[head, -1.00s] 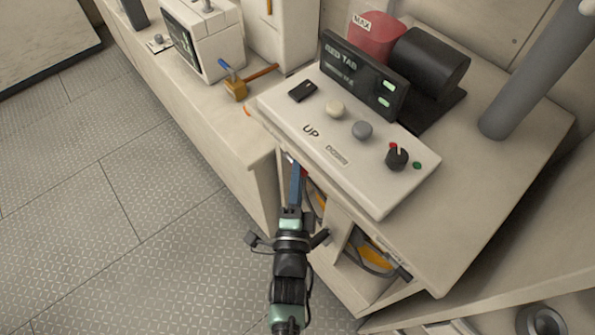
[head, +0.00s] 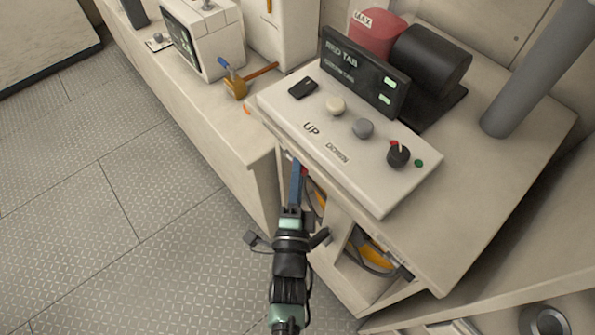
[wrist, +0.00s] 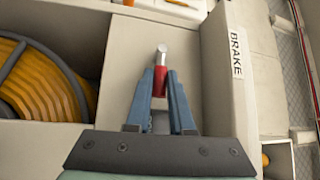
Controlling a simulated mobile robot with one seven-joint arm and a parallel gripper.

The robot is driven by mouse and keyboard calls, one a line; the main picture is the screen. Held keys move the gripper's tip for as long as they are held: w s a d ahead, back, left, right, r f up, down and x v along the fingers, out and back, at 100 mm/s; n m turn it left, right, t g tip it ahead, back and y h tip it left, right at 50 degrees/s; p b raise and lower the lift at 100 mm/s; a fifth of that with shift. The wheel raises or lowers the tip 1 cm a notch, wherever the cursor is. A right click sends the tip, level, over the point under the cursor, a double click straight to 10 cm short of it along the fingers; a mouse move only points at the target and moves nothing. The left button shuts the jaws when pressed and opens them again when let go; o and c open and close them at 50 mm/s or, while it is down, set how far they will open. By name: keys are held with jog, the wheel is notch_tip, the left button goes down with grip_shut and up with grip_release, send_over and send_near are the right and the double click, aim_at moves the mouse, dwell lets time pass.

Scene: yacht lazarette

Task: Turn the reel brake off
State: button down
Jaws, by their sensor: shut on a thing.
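The reel brake lever (wrist: 160,82) has a red grip and a pale metal end, and shows in the wrist view beside a white label reading BRAKE (wrist: 237,54). My gripper (wrist: 160,88) is shut on the red grip, with one blue finger on each side. In the head view my gripper (head: 297,175) reaches in under the front edge of the control panel, where the lever is mostly hidden. The reel (wrist: 38,82), wound with orange hose, sits in an opening to the left in the wrist view.
An open compartment with orange hose (head: 373,254) lies to the right. The floor at left is clear.

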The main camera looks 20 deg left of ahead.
jog(key=w+a+f+m+h+b, duration=0.1)
jog(key=m+h+b, duration=1)
jog(key=b, duration=1.1)
jog(key=w+a+f+m+h+b, duration=0.2)
jog(key=m+h+b, duration=1)
jog(key=m+b, duration=0.8)
jog(key=shift+a+f+b, duration=0.7)
jog(key=shift+f+b, duration=0.25)
jog(key=shift+b, duration=0.7)
jog(key=shift+r+g+h, duration=0.1)
jog(key=shift+g+h, duration=0.2)
jog(key=c, duration=0.8)
grip_release()
jog(key=p+v, duration=0.2)
jog(key=v, duration=1.1)
